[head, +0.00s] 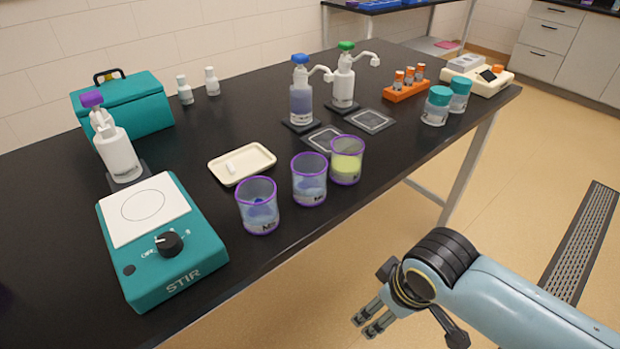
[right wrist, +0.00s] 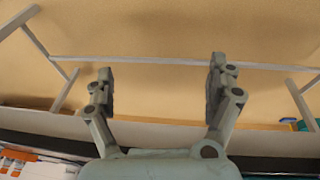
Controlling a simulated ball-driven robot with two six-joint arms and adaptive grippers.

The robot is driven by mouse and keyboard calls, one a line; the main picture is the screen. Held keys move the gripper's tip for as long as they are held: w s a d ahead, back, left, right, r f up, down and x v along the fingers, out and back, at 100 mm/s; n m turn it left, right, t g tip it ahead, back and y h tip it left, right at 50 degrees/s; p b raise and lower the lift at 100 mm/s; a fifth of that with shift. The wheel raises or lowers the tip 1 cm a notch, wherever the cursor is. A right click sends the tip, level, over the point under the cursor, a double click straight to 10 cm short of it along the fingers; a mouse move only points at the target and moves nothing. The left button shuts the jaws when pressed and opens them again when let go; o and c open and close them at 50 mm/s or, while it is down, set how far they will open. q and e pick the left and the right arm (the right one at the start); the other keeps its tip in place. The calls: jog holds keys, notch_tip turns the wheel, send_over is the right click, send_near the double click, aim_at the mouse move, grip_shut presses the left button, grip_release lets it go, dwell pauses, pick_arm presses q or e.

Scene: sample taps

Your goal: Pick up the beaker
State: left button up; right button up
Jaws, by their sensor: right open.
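Three purple-rimmed beakers stand in a row near the front edge of the black bench. The left beaker (head: 259,207) and the middle beaker (head: 309,181) look bluish inside, and the right beaker (head: 346,162) holds yellow-green contents. Which one the task means, I cannot tell. My right gripper (head: 368,325) is in front of the bench over the floor, lower right of the beakers and apart from them. In the right wrist view, its fingers (right wrist: 160,88) are spread with nothing between them. My left gripper is not in view.
A teal stirrer (head: 170,265) stands left of the beakers, with a white tray (head: 262,155) behind them. Dispenser bottles (head: 302,100), an orange vial rack (head: 405,91) and teal-capped jars (head: 437,108) stand farther back. Floor (head: 310,310) is clear before the bench.

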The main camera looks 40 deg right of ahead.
jog(key=w+r+n+p, duration=0.2)
jog(key=r, duration=0.5)
jog(key=w+r+n+p, duration=0.1)
jog(key=w+r, duration=0.2)
jog(key=r, duration=0.4)
jog(key=n+g+h+p, duration=0.1)
jog(key=n+g+h, duration=0.15)
jog(key=n, duration=1.15)
send_near(307, 158)
notch_tip(307, 158, down, 3)
jog(key=s, duration=0.2)
jog(key=x, duration=0.4)
jog(key=shift+s+d+f, duration=0.1)
jog(key=shift+f, duration=0.1)
jog(key=x, duration=0.5)
jog(key=shift+s+f, duration=0.2)
jog(key=shift+f, duration=0.2)
jog(key=c, duration=1.3)
